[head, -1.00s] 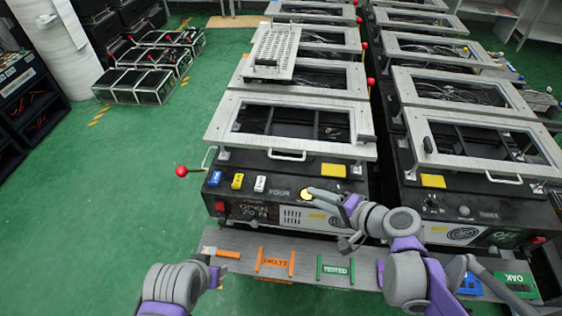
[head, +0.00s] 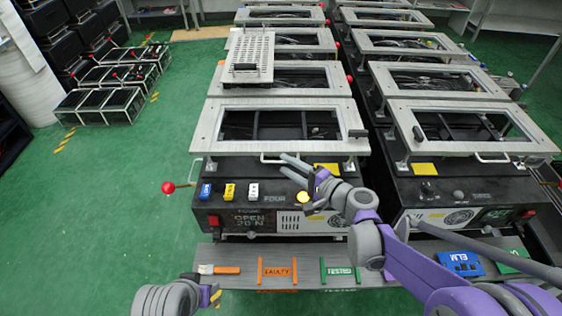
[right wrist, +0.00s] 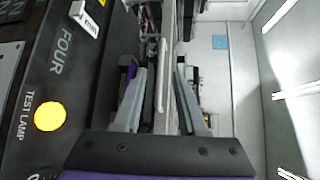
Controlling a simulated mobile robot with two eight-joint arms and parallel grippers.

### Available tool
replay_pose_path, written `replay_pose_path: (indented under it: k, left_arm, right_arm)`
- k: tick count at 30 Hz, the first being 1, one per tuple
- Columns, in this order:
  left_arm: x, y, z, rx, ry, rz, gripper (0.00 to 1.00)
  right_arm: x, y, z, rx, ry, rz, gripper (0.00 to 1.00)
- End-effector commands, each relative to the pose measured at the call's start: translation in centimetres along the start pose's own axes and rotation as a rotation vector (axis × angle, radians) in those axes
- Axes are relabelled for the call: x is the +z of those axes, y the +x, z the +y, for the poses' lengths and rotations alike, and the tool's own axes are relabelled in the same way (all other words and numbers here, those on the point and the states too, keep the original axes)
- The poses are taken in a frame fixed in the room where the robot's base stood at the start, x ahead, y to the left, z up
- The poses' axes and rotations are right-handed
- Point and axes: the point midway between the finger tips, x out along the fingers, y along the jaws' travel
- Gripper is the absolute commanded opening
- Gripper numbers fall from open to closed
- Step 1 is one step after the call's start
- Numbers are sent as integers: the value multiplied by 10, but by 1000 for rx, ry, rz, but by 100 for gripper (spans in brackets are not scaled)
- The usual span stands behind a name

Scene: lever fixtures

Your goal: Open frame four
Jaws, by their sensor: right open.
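Frame four is the light metal frame (head: 210,135) on the fixture labelled FOUR (head: 225,175); it lies flat. A thin bar handle (head: 268,159) runs along its front edge. A lever with a red ball (head: 168,187) sticks out at the fixture's left. A small display (head: 255,220) reads OPEN and a force in N. My right gripper (head: 286,165) is open at the front edge. In the right wrist view the handle bar (right wrist: 162,85) lies between my open fingers (right wrist: 160,100); I see no grip on it. Only part of my left arm (head: 170,298) shows, its fingers unclear.
Blue, yellow and white switches (head: 229,190) and a yellow TEST LAMP button (right wrist: 49,116) sit on the fixture's top. A grey shelf (head: 225,255) with FAULTY and TESTED markers is in front. Fixture three (head: 460,190) stands close at right.

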Motion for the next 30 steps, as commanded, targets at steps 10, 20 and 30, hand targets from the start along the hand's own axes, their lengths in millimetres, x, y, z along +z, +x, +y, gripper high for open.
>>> replay_pose_path:
  k: [10, 20, 30]
  left_arm:
    - [0, 0, 0, 0, 0, 0, 50]
    - [0, 0, 0, 0, 0, 0, 50]
    - [0, 0, 0, 0, 0, 0, 50]
  right_arm:
    - [0, 32, 0, 1, -1, 0, 41]
    - [0, 32, 0, 1, -1, 1, 25]
    - [0, 32, 0, 1, -1, 1, 0]
